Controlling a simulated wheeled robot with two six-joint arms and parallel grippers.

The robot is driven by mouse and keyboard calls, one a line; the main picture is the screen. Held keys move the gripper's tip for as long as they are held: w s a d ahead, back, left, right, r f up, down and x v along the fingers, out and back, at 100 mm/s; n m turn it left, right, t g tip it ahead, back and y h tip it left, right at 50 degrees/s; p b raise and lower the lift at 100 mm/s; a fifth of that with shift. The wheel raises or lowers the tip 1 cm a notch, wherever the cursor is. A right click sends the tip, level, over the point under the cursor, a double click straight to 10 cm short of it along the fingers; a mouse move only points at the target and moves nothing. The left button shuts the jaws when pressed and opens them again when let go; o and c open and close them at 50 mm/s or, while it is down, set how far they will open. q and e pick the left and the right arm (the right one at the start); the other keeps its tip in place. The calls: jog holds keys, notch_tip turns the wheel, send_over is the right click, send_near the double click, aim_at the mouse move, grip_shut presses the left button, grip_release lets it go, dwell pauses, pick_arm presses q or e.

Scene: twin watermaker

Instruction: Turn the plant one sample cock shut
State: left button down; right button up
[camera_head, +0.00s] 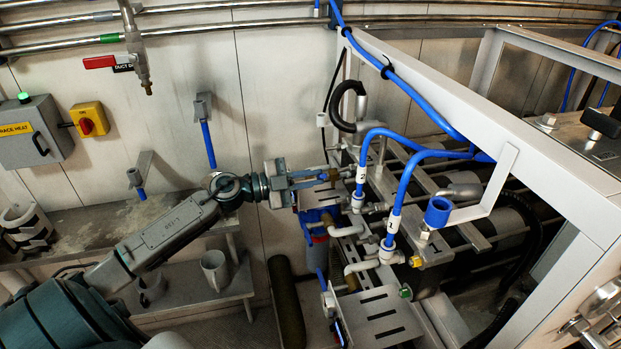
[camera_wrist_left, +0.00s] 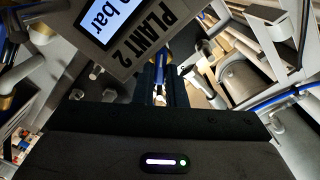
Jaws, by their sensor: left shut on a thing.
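My left gripper (camera_head: 322,178) reaches in from the left to the near side of the pipework frame, with its fingertips at a small brass-coloured fitting (camera_head: 333,174). In the left wrist view, the dark fingers (camera_wrist_left: 161,90) are closed around a narrow blue piece (camera_wrist_left: 160,66), which looks like the lever of a sample cock. The fingers hide most of it, and I cannot tell how far it is turned. A panel marked PLANT 2 (camera_wrist_left: 143,42) with a lit bar display is close above the fingers. I see no plant one label. My right gripper is not in view.
Blue hoses (camera_head: 402,187) and white pipe elbows (camera_head: 361,266) crowd the area right of my gripper. A white frame beam (camera_head: 470,105) crosses above. A shelf (camera_head: 195,295) runs along the wall below my arm.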

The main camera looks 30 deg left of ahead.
pick_arm(q)
jog(key=shift+m, duration=0.3)
jog(key=shift+f+m+b, duration=0.15)
jog(key=shift+m+b, duration=0.75)
jog(key=shift+m, duration=0.95)
jog(key=shift+f+m+b, duration=0.1)
jog(key=shift+m+b, duration=0.75)
jog(key=shift+m, duration=1)
jog(key=c, duration=1.5)
grip_release()
jog(key=shift+s, duration=0.1)
